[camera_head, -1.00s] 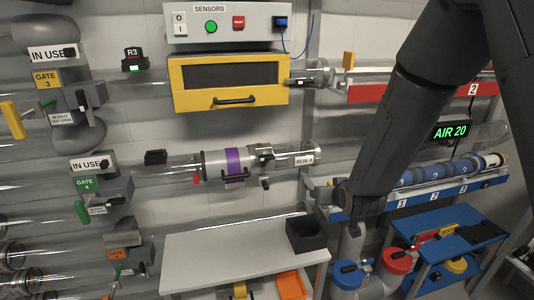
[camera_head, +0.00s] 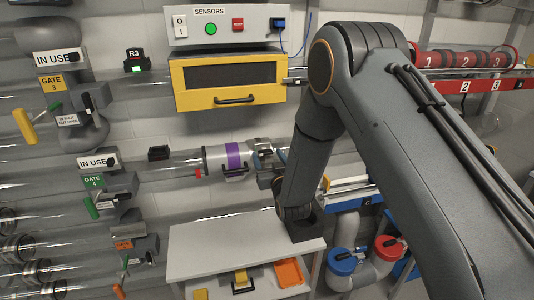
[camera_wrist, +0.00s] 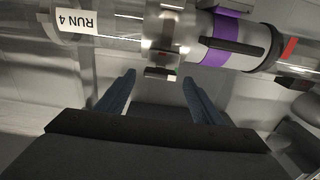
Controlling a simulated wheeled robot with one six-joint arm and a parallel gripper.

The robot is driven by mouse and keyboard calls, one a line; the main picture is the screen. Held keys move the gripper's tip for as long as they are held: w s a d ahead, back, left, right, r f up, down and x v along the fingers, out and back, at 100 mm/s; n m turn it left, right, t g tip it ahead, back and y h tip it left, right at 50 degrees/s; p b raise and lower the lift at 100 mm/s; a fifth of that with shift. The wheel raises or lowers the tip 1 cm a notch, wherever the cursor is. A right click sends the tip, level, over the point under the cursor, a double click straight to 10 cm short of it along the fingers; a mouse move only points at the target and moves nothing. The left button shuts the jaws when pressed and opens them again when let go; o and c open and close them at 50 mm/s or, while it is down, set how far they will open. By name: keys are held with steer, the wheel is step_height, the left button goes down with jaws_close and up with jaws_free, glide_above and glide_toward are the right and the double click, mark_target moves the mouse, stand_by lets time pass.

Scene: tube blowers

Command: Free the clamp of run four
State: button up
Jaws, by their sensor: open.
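The clear tube of run four, with its "RUN 4" label (camera_wrist: 76,22), crosses the top of the wrist view. The metal clamp (camera_wrist: 165,42) sits around the tube, beside a section with a purple band (camera_wrist: 228,35). The clamp also shows in the head view (camera_head: 258,152), right of the purple band (camera_head: 233,155). My gripper (camera_wrist: 158,82) is open, its two blue fingers apart and empty. The clamp's small lower handle (camera_wrist: 160,73) appears between the fingertips; contact cannot be told. In the head view my arm hides most of the gripper and the tube's right end.
A grey shelf (camera_head: 215,245) lies below the tube, with a black open box (camera_head: 305,240) on it. The yellow-framed box (camera_head: 228,82) hangs above. Gate 4 (camera_head: 95,182) and its green handle stand at the left.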

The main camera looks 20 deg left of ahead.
steer(key=shift+x, duration=0.9)
steer(key=shift+d, duration=0.1)
steer(key=c, duration=1)
steer(key=shift+c, duration=0.2)
